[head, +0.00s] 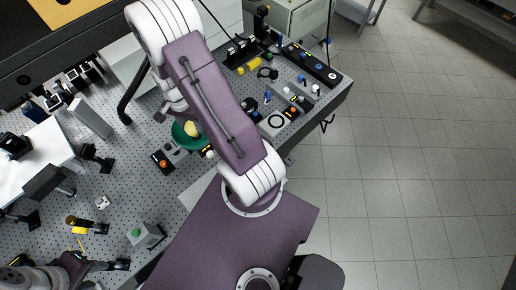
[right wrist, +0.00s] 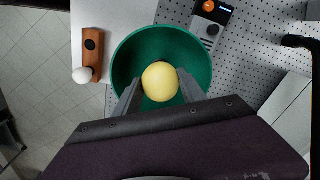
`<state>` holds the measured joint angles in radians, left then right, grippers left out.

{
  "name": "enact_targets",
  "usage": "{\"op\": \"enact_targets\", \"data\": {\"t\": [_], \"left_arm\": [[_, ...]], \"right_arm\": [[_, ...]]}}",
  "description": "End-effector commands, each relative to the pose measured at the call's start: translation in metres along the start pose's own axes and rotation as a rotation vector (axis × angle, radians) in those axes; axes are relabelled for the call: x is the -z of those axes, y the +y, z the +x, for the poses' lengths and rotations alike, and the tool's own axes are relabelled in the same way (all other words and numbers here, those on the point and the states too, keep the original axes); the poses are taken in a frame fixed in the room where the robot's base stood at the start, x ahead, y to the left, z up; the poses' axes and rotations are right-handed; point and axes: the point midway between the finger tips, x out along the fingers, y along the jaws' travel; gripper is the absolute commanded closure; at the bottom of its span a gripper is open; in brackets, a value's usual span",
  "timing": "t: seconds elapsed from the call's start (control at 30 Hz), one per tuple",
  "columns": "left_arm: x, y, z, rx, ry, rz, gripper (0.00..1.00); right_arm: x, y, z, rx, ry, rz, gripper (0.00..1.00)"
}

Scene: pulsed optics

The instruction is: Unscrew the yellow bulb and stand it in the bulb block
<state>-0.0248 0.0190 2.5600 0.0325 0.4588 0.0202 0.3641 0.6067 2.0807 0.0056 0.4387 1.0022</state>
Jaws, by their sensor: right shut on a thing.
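The yellow bulb (right wrist: 160,82) sits inside a round green bowl-shaped shade (right wrist: 127,58) in the right wrist view. Both also show in the head view, the bulb (head: 193,128) and the shade (head: 180,138), partly behind my arm. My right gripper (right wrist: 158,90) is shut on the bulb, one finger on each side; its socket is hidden. A brown block (right wrist: 94,37) with a dark hole lies left of the shade, with a white bulb (right wrist: 82,75) at its near end. My left gripper (head: 88,266) is at the lower left of the head view; its fingers are unclear.
A grey box with an orange button (right wrist: 208,7) stands close to the shade's upper right. The perforated table (head: 125,185) carries several optics mounts and a grey box with a green button (head: 146,235). A black post (right wrist: 300,42) is at the right of the wrist view.

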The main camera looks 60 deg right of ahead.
Motion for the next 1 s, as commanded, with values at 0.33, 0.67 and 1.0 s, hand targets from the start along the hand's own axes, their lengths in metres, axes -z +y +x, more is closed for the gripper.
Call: {"op": "enact_targets", "data": {"t": [0.33, 0.67, 1.0], "left_arm": [[0.0005, 0.0001, -0.0051, 0.0, 0.0, 0.0, 0.64], [0.0006, 0.0001, -0.0052, 0.0, 0.0, 0.0, 0.64], [0.0007, 0.0001, -0.0063, 0.0, 0.0, 0.0, 0.64]], "right_arm": [[-0.0036, 0.0085, -0.0022, -0.024, -0.012, -0.284, 1.0], [-0.0032, 0.0093, -0.0012, -0.025, -0.012, -0.427, 1.0], [-0.0022, 0.0103, -0.0008, -0.022, -0.009, -0.735, 0.77]]}}
